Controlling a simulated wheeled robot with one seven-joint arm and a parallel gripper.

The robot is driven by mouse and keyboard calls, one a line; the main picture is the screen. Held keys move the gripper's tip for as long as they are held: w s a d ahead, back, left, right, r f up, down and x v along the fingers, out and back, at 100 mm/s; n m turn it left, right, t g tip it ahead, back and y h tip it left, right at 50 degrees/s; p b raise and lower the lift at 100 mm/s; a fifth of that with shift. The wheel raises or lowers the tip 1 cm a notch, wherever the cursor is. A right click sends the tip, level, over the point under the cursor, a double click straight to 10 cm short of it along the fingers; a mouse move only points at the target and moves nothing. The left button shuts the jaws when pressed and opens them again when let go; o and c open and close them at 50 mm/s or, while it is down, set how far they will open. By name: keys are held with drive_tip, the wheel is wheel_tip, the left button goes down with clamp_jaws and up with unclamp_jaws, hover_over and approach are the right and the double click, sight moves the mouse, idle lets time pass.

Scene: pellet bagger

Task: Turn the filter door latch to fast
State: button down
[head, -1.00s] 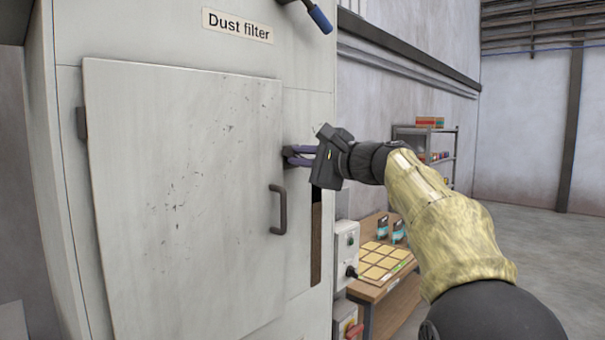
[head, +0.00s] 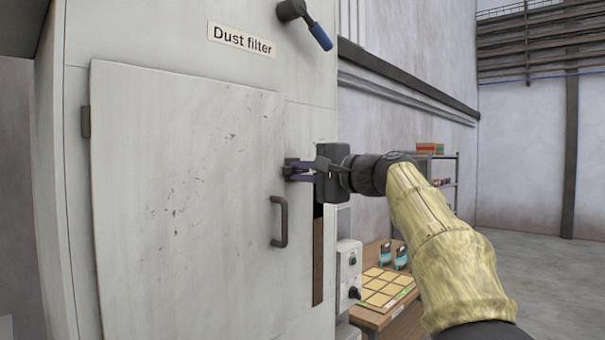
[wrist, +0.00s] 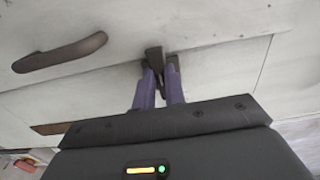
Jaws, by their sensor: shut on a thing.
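The filter door (head: 180,200) is a pale scuffed panel on the cabinet under a "Dust filter" label (head: 242,39). It lies against the cabinet front. A dark door latch (head: 289,165) is at the door's right edge, above the door's dark handle (head: 281,222). My gripper (head: 298,171) reaches in from the right, its purple fingers shut on the latch. In the wrist view the dark latch (wrist: 154,58) shows between and beyond the fingertips (wrist: 159,76). The fingers hide part of the latch, and its exact angle is hard to read.
A blue-gripped lever (head: 320,36) sticks out above the door. A narrow dark strip (head: 318,262) runs down the cabinet below my gripper. A control box (head: 348,270) and a wooden table (head: 378,315) with packets stand to the right, with open floor beyond.

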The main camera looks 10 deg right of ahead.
drive_tip(key=c, duration=1.5)
unclamp_jaws()
drive_tip(key=shift+o, duration=0.2)
drive_tip(key=shift+s+d, duration=0.1)
drive_tip(key=b+v, duration=0.4)
drive_tip(key=v, duration=1.3)
drive_tip(key=shift+b, duration=0.35)
